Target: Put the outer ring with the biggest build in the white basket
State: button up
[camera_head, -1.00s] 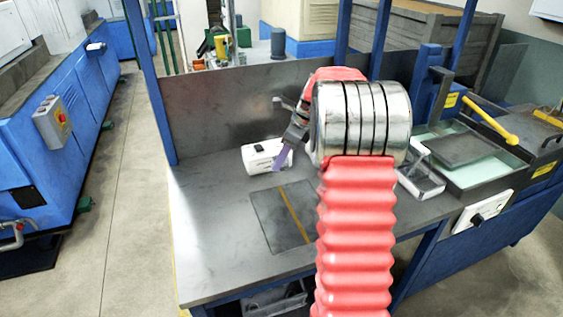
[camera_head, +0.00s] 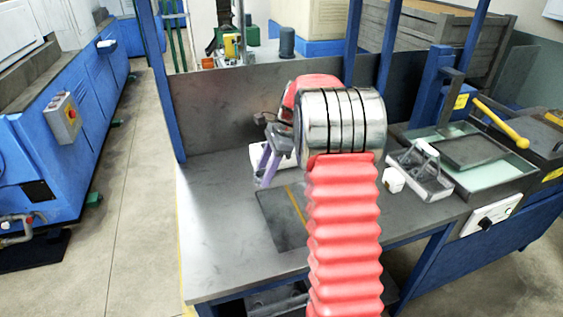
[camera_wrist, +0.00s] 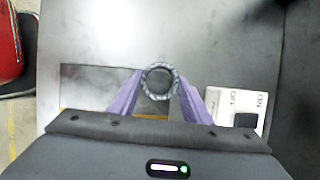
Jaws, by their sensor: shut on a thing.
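My gripper (camera_wrist: 158,92) has purple fingers and is shut on a dark metallic ring (camera_wrist: 159,82), seen from above as a round loop in the wrist view. In the head view my gripper (camera_head: 268,168) hangs over the workbench (camera_head: 228,258), beside the dark plate with a yellow strip (camera_head: 280,222). The ring cannot be made out there.
A white ON/OFF switch box (camera_wrist: 237,108) lies right of the fingers in the wrist view. A grey tray-like holder (camera_head: 428,178) stands at the bench's right, near a machine with a yellow handle (camera_head: 500,122). The bench's left part is clear. A metal panel (camera_head: 235,100) closes the back.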

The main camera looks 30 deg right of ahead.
jog(key=a+f+n+g, duration=0.1)
jog(key=a+n, duration=0.2)
jog(key=a+f+n+g, duration=0.1)
jog(key=a+n, duration=0.2)
jog(key=a, duration=0.1)
jog(key=a+f+n+g, duration=0.1)
jog(key=a+n, duration=0.2)
jog(key=shift+s+a+n+g, duration=0.2)
jog(key=shift+s+n+g, duration=0.1)
jog(key=shift+g, duration=0.1)
jog(key=a+n+h, duration=0.1)
jog(key=a+n, duration=0.2)
jog(key=s+a+f+n+g+h, duration=0.1)
jog(key=a+n, duration=0.2)
jog(key=n, duration=0.1)
jog(key=s+a+f+n+g+h, duration=0.1)
jog(key=a+n+h, duration=0.1)
jog(key=a+n, duration=0.1)
jog(key=shift+s+a+f+n, duration=0.15)
jog(key=shift+a+n, duration=0.15)
jog(key=shift+s+a+f+n, duration=0.15)
jog(key=shift+a+n, duration=0.25)
jog(key=shift+n, duration=0.2)
